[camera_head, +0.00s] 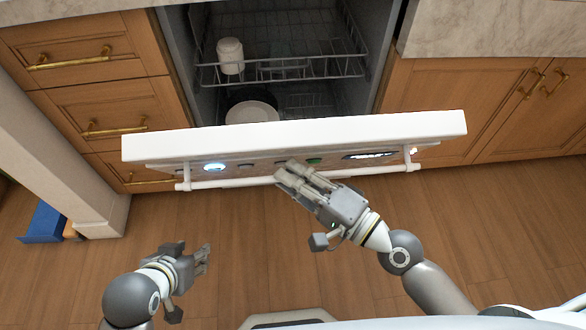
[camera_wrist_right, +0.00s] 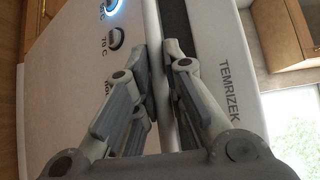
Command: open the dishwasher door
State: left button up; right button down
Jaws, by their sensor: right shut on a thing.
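The dishwasher door (camera_head: 300,136) is tilted partly down, with its white top edge toward me and the inside of the machine visible behind it. A white bar handle (camera_head: 235,182) runs along its front panel. My right gripper (camera_head: 283,171) is shut on the handle near its middle. In the right wrist view, the two fingers (camera_wrist_right: 163,95) close on a narrow light bar beside the door panel (camera_wrist_right: 80,70) with its lit button.
Inside the dishwasher are a wire rack (camera_head: 290,70), a white cup (camera_head: 230,55) and a white plate (camera_head: 252,113). Wooden drawers (camera_head: 95,90) and cabinets (camera_head: 500,100) flank it. A blue object (camera_head: 42,222) lies at far left. The wooden floor (camera_head: 480,220) before the door is clear.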

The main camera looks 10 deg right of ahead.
jog(key=shift+d+f, duration=0.1)
jog(key=shift+f, duration=0.05)
jog(key=c, duration=1.8)
grip_release()
jog(key=shift+w, duration=0.1)
jog(key=shift+o, duration=0.2)
jog(key=shift+w, duration=0.1)
jog(key=v, duration=1.2)
